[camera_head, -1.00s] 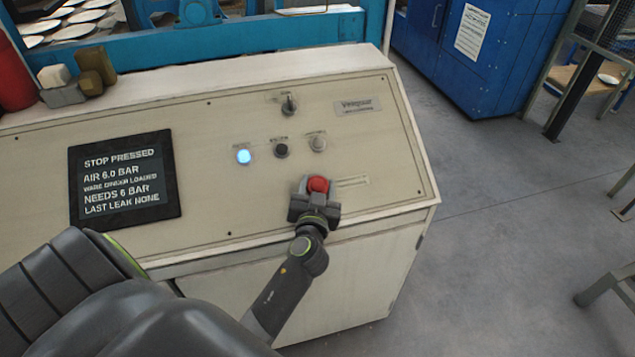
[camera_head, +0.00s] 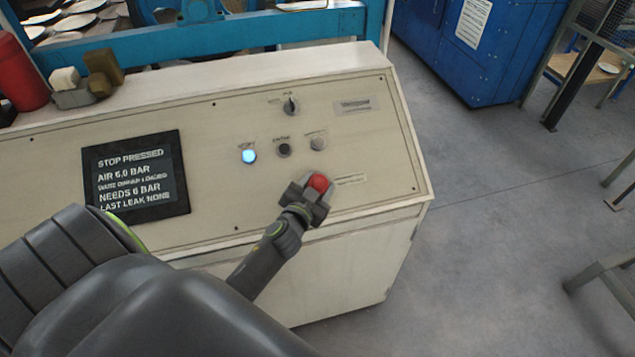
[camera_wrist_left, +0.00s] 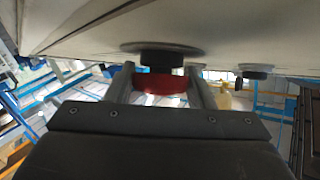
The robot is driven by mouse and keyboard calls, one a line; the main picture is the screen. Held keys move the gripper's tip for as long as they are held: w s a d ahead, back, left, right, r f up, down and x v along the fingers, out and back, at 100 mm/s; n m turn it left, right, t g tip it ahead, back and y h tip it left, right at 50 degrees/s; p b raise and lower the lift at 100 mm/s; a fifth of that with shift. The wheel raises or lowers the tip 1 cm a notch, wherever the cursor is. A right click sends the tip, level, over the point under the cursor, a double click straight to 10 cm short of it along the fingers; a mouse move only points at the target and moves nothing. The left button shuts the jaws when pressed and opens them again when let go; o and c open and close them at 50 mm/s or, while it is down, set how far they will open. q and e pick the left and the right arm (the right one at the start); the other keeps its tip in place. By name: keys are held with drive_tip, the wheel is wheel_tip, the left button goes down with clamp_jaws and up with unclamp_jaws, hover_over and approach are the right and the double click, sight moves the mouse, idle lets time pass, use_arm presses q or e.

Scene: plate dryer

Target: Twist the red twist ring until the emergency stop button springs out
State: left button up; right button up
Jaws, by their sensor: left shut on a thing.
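The red emergency stop button with its twist ring (camera_head: 319,183) sits on the sloped beige panel near its lower right. My left gripper (camera_head: 311,188) is shut on it, with a finger on either side. In the left wrist view the red ring (camera_wrist_left: 160,84) shows between the two fingers, below a dark collar against the panel. The screen (camera_head: 138,175) reads STOP PRESSED, AIR 6.0 BAR, NEEDS 6 BAR and LAST LEAK NONE. My right gripper is not in view.
A lit blue-white button (camera_head: 249,156), a black button (camera_head: 284,150), a grey button (camera_head: 318,143) and a selector knob (camera_head: 291,106) sit above the stop button. A red cylinder (camera_head: 22,75) and small blocks (camera_head: 103,66) stand on the ledge.

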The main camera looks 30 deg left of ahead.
use_arm(q)
drive_tip(key=o, duration=1)
drive_tip(key=shift+w+f, duration=0.1)
drive_tip(key=shift+c, duration=0.2)
drive_tip(key=v, duration=1.7)
drive_tip(key=shift+s, duration=0.3)
